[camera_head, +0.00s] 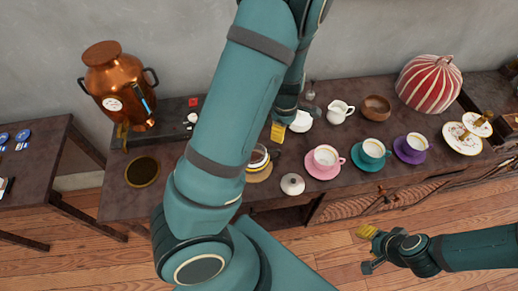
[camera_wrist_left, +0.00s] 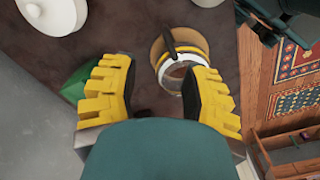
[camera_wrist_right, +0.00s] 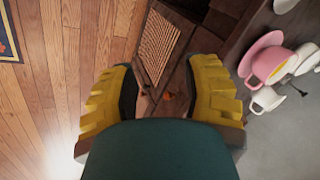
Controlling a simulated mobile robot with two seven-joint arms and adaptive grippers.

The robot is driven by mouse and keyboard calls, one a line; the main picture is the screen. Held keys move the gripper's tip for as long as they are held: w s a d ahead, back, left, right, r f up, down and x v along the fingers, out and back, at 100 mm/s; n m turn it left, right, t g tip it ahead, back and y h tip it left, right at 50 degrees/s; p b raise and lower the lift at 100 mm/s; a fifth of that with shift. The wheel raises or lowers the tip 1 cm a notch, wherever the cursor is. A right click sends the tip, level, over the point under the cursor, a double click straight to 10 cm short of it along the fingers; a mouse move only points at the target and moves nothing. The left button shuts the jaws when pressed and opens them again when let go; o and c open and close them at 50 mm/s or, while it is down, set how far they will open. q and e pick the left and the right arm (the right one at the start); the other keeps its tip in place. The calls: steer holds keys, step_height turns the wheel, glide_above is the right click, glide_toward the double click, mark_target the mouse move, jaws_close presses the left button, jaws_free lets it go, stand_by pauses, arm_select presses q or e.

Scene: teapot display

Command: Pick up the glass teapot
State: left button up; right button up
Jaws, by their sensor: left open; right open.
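What appears to be the glass teapot (camera_head: 258,158) stands on the dark cabinet, partly hidden behind my left arm in the head view. It has a white and yellow band and a tan round base. In the left wrist view the teapot (camera_wrist_left: 172,72) shows a dark handle, near the right finger and partly covered by it. My left gripper (camera_head: 279,131) is open, above the cabinet just behind the teapot; its yellow fingers (camera_wrist_left: 160,92) hold nothing. My right gripper (camera_head: 367,248) is open and empty, in front of the cabinet over the wood floor, far from the teapot.
Pink (camera_head: 325,157), teal (camera_head: 372,152) and purple (camera_head: 412,147) cups stand further right. A white jug (camera_head: 339,111) and wooden bowl (camera_head: 376,107) are behind them. A copper urn (camera_head: 118,87) stands left.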

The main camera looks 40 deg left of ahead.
arm_select(q)
steer(key=b, duration=0.2)
glide_above(279, 156)
step_height(279, 156, down, 7)
steer(key=shift+w+a+f+b, duration=0.15)
steer(key=shift+f+b, duration=0.3)
steer(key=shift+f, duration=1.15)
steer(key=shift+w+d+f+b, duration=0.15)
steer(key=shift+f+b, duration=0.3)
steer(key=shift+f, duration=1.15)
steer(key=shift+a+r, duration=0.1)
jaws_close()
arm_select(e)
steer(key=f, duration=0.2)
steer(key=s+f, duration=0.1)
steer(key=f, duration=0.1)
steer(key=shift+s+a, duration=0.15)
steer(key=shift+s, duration=0.05)
